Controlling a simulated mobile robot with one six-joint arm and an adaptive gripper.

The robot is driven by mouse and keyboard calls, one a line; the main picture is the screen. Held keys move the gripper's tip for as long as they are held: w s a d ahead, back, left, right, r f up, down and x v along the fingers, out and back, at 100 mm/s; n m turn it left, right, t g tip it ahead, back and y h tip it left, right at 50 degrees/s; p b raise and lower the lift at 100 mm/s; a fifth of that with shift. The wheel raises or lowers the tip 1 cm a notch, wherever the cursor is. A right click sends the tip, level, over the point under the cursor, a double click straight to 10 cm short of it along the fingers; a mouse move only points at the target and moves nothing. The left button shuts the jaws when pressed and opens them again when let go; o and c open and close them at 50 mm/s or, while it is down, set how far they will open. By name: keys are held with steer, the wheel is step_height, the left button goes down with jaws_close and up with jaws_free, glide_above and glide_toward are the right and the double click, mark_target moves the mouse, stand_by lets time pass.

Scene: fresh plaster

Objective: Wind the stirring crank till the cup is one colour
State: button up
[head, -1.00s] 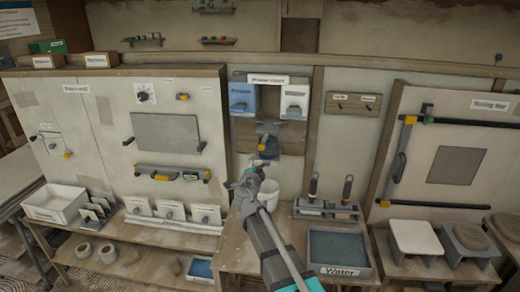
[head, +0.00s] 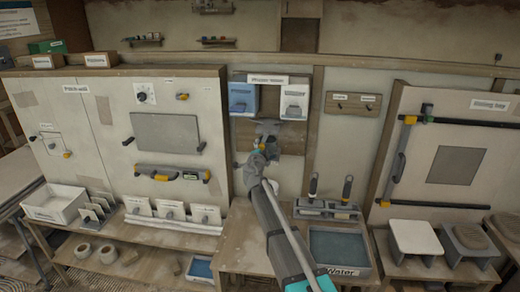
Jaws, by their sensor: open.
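The mixing station (head: 285,79) stands at the middle back, with a grey stirring fitting (head: 268,128) under its two dispensers. The colour inside the cup cannot be seen.
A blue dispenser (head: 242,98) and a white dispenser (head: 294,101) hang above. Right of my arm are a rack with two dark-handled tools (head: 327,209) and a water tray (head: 340,248). Left is a wall panel with small white stands (head: 170,210) below.

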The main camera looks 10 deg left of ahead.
steer(key=shift+w, duration=0.25)
jaws_close()
steer(key=shift+a, duration=0.1)
steer(key=shift+d+n, duration=0.2)
steer(key=shift+n, duration=0.1)
